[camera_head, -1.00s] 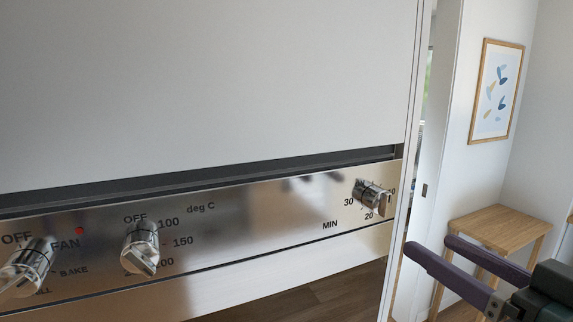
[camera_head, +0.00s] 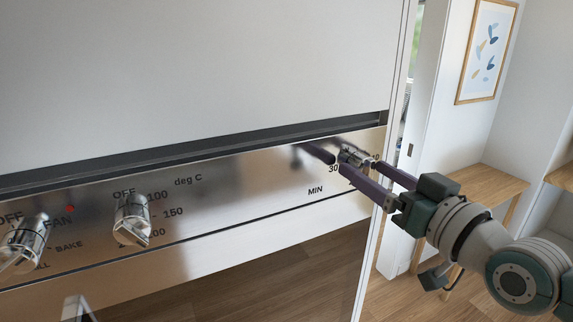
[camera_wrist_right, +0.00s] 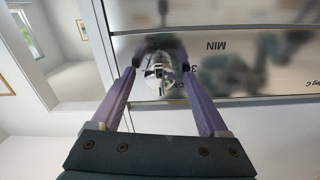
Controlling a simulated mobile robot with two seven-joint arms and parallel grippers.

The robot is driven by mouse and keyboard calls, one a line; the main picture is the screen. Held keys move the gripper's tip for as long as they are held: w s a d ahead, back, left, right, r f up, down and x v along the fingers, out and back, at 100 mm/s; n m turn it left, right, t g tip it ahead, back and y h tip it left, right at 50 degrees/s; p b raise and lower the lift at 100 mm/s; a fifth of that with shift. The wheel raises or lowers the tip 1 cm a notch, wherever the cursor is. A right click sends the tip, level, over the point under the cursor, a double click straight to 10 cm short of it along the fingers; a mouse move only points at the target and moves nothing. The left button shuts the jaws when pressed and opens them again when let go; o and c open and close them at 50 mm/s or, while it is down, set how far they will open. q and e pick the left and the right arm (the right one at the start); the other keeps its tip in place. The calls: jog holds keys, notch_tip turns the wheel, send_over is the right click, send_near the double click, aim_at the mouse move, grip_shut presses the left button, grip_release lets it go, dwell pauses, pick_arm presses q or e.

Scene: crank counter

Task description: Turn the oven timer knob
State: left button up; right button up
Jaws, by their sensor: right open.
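The oven timer knob (camera_head: 351,156) is a shiny metal knob at the right end of the steel control panel, by the MIN scale. It also shows in the right wrist view (camera_wrist_right: 158,80). My right gripper (camera_head: 355,165) is open at the panel, with its purple fingers on either side of the knob. In the right wrist view the knob sits between the fingers (camera_wrist_right: 157,72), with small gaps seeming to show on both sides. Contact is hard to tell. The fingers partly hide the scale numbers. My left gripper is not in view.
The steel control panel (camera_head: 250,200) also carries a temperature knob (camera_head: 131,221) and a function knob (camera_head: 25,240) to the left. A wooden table (camera_head: 492,186) stands at the right beyond the panel's end.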

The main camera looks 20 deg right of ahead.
grip_shut()
dwell(0.6)
